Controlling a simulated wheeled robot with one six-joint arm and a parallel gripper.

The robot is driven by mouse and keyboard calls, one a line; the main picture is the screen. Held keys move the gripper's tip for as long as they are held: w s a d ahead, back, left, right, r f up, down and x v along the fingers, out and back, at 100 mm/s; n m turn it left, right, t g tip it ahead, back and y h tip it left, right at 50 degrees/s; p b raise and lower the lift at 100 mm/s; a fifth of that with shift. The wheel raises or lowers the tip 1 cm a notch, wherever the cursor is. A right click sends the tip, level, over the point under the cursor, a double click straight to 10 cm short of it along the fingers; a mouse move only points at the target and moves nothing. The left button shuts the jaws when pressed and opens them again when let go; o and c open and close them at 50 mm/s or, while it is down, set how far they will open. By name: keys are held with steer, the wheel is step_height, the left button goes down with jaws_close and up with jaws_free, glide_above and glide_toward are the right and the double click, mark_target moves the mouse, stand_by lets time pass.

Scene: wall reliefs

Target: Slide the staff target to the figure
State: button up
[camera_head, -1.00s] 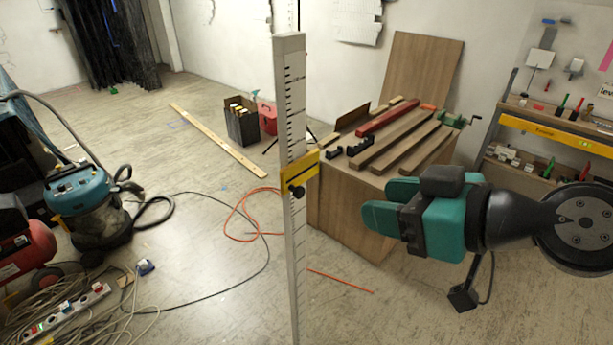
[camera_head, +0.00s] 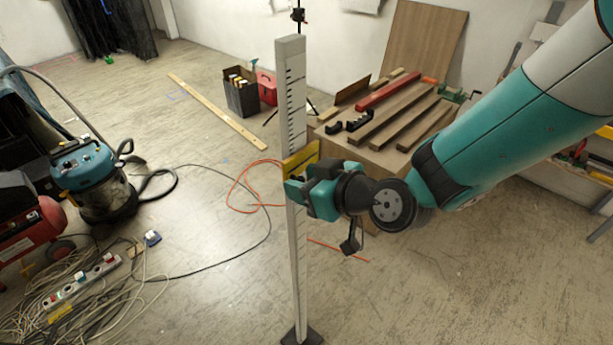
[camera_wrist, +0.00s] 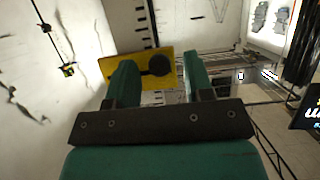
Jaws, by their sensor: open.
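The white staff (camera_head: 292,95) stands upright with dark graduation marks and a dark foot on the floor. A yellow target (camera_head: 300,157) sits around its middle and shows again in the wrist view (camera_wrist: 138,70). The target's round black knob (camera_wrist: 158,65) lies between my fingers in the wrist view. My gripper (camera_head: 291,186) is at the staff, at the target's lower edge, and partly hides it. The fingers (camera_wrist: 160,72) are open, one on each side of the knob; I cannot tell whether they touch it. No figure is readable.
A wooden bench (camera_head: 365,155) with timber strips stands behind the staff at right. A blue vacuum cleaner (camera_head: 85,170) and tangled cables (camera_head: 100,310) lie at left. An orange hose (camera_head: 240,185) is on the floor behind the staff. Floor at front right is clear.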

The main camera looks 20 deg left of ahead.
mark_target(307, 158)
steer(key=shift+c, duration=0.3)
jaws_close()
step_height(307, 158, up, 5)
steer(key=shift+r, duration=0.2)
steer(key=shift+o, duration=0.3)
jaws_free()
steer(key=shift+d, duration=0.1)
steer(key=b+v, duration=0.6)
steer(key=v, duration=1.1)
steer(key=shift+r, duration=0.2)
